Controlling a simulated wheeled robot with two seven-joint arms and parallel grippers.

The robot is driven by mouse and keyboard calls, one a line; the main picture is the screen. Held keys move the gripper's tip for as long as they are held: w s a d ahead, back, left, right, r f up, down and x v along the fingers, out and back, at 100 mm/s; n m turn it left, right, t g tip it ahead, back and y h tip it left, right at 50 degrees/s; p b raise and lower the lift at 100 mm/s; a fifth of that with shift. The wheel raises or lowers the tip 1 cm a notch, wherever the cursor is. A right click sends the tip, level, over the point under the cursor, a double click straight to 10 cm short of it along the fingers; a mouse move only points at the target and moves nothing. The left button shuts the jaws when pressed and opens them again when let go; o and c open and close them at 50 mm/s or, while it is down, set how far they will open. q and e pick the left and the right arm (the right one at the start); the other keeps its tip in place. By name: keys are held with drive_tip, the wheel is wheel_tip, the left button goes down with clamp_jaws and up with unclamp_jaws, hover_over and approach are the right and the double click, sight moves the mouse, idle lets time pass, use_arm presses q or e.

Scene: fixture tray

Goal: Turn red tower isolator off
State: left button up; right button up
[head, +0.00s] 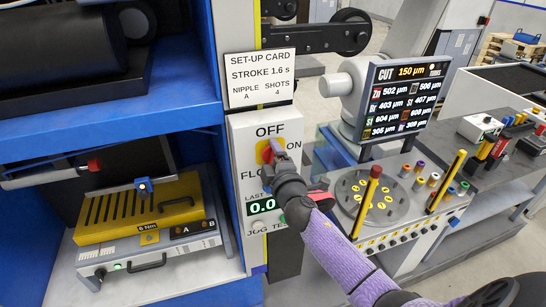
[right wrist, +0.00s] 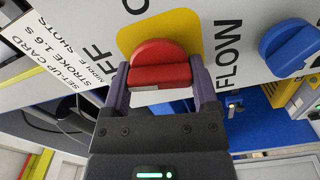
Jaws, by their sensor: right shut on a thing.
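The red isolator knob (head: 267,152) sits on a yellow plate on the white tower panel (head: 238,150), below the word OFF and left of the word ON. In the right wrist view the red knob (right wrist: 160,62) stands in front of its yellow plate (right wrist: 195,25). My right gripper (head: 275,157) is at the knob, its arm coming in from the lower right. In the right wrist view my right gripper (right wrist: 160,78) has a finger against each side of the knob and is shut on it. I cannot tell which mark the knob points at. My left gripper is out of view.
A blue knob (right wrist: 290,45) is on the same panel beside FLOW. A set-up card (head: 260,78) is above the isolator. A display (head: 405,97) and a round fixture tray (head: 352,203) stand to the right. A yellow-topped unit (head: 185,190) is in the blue bay at left.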

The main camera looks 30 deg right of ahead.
drive_tip(key=shift+f+n, duration=0.1)
drive_tip(key=shift+n, duration=1)
drive_tip(key=o, duration=1.1)
drive_tip(key=v, duration=1)
drive_tip(key=shift+a+b, duration=0.1)
drive_tip(key=shift+b, duration=0.2)
